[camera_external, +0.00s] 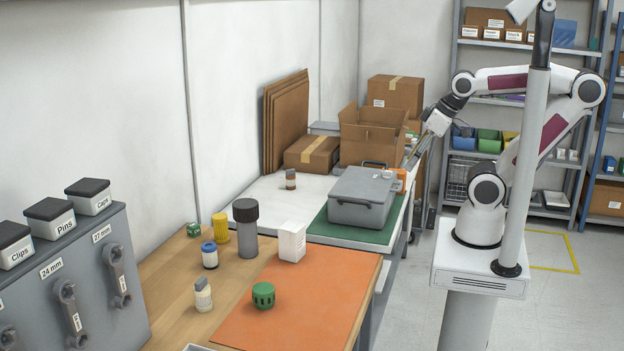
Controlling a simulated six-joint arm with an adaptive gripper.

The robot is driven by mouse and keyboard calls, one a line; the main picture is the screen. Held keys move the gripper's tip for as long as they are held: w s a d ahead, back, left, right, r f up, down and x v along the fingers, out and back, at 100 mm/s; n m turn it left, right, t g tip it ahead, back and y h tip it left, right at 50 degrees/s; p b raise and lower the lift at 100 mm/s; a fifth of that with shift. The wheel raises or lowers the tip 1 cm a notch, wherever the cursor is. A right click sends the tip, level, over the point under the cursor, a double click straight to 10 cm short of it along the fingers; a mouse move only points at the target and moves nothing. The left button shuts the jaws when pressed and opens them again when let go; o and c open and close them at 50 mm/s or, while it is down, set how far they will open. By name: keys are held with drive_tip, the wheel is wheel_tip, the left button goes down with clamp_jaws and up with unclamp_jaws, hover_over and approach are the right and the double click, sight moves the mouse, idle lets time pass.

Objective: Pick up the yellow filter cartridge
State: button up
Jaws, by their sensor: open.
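The yellow filter cartridge (220,228) appears to be the ribbed yellow cylinder standing upright on the wooden bench (165,277). It stands between a blue-topped white bottle (209,255) and a taller grey cylinder with a black cap (247,230). My gripper (413,160) is far to its right, pointing down beside the grey case at the far end of the second table. The gripper is open, and I see nothing held in it. Its fingertips are small here and close to an orange item (404,181) in the picture; I cannot tell whether they touch.
A white container (291,243), a green knob-like part (263,295) and a small bottle (203,295) also stand on the bench. An orange mat (320,310) lies at its right. The grey case (361,199) sits on a green mat; cardboard boxes (373,130) stand behind.

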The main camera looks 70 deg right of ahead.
drive_tip(key=shift+w, duration=0.1)
drive_tip(key=w+r+n+t, duration=0.2)
drive_tip(key=w+t, duration=0.1)
drive_tip(key=w, duration=1.6)
drive_tip(key=w+r+n+t, duration=0.15)
drive_tip(key=w+t, duration=0.25)
drive_tip(key=w, duration=1.5)
drive_tip(key=w+a+f+n+t+y, duration=0.1)
drive_tip(key=w+a+f+n+y, duration=0.1)
drive_tip(key=w+a+f+y, duration=0.3)
drive_tip(key=w+a+f+n+y, duration=0.1)
drive_tip(key=w+a+f+n, duration=0.2)
drive_tip(key=w, duration=0.4)
drive_tip(key=a+f+y, duration=0.2)
drive_tip(key=f, duration=0.2)
drive_tip(key=s+a+f+n+g+y, duration=0.1)
drive_tip(key=a+f+y, duration=0.2)
drive_tip(key=f, duration=0.1)
drive_tip(key=a+f+g+y, duration=0.1)
drive_tip(key=a+f+y, duration=0.1)
drive_tip(key=f, duration=0.3)
drive_tip(key=shift+s+a+n, duration=0.2)
drive_tip(key=shift+a+n, duration=0.05)
drive_tip(key=shift+a, duration=0.4)
drive_tip(key=shift+s+a+f+y, duration=0.25)
drive_tip(key=shift+s+f+y, duration=0.15)
drive_tip(key=shift+y, duration=0.1)
drive_tip(key=shift+w, duration=0.1)
